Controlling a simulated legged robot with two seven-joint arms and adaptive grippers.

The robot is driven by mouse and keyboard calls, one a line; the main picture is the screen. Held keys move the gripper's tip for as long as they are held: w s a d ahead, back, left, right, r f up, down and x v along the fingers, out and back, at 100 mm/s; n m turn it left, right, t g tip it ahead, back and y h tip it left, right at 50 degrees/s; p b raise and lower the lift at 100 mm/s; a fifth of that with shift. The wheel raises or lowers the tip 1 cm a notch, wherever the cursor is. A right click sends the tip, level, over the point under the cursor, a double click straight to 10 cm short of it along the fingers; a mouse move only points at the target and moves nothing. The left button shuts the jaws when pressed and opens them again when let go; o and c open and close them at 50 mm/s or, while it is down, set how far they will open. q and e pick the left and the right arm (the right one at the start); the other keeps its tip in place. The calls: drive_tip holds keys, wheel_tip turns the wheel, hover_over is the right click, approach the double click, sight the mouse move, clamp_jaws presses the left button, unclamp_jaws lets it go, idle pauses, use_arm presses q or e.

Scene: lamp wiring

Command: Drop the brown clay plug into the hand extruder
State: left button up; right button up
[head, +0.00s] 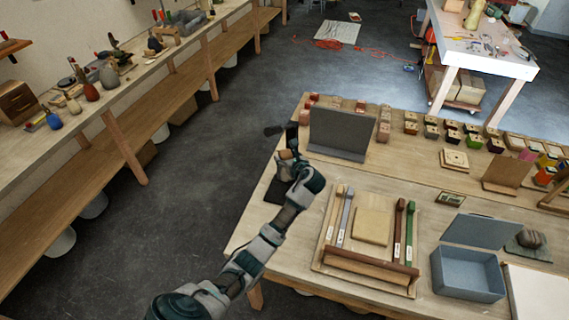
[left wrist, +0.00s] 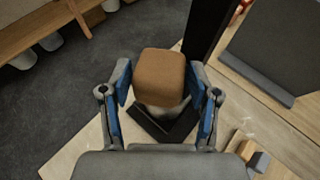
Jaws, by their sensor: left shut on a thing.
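The brown clay plug (left wrist: 160,77) is a block with rounded edges, held between the fingers of my left gripper (left wrist: 160,92). In the head view, my left gripper (head: 291,164) is at the left edge of the table, with a small brown part of the plug (head: 288,154) showing. The hand extruder has a dark upright post (left wrist: 207,32) and a dark base (left wrist: 174,136). Its post also shows in the head view (head: 291,134). A pale rounded part shows just under the plug, over the base. The plug hides the extruder's opening, so I cannot tell whether they touch. My right gripper is not in view.
A grey upright panel (head: 339,132) stands right of the extruder. A wooden tray with tools (head: 366,264) and a blue-grey box (head: 466,277) are nearer the front. Several coloured blocks line the table's back. Open floor lies to the left.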

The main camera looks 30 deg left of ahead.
sight(288, 151)
use_arm(q)
drive_tip(key=w, duration=0.1)
drive_tip(key=w+a, duration=0.1)
drive_tip(key=w, duration=0.1)
drive_tip(key=shift+a, duration=0.15)
drive_tip(key=shift+s+f, duration=0.15)
drive_tip(key=shift+f, duration=0.45)
drive_tip(key=shift+a+f, duration=0.1)
drive_tip(key=shift+f, duration=0.2)
drive_tip(key=shift+d+f, duration=0.2)
drive_tip(key=shift+f, duration=0.15)
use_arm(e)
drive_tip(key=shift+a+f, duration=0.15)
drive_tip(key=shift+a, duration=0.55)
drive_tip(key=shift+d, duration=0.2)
use_arm(q)
drive_tip(key=o, duration=1.4)
drive_tip(key=shift+o, duration=0.9)
drive_tip(key=shift+s, duration=0.1)
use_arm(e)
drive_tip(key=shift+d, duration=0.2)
use_arm(q)
drive_tip(key=shift+f, duration=0.1)
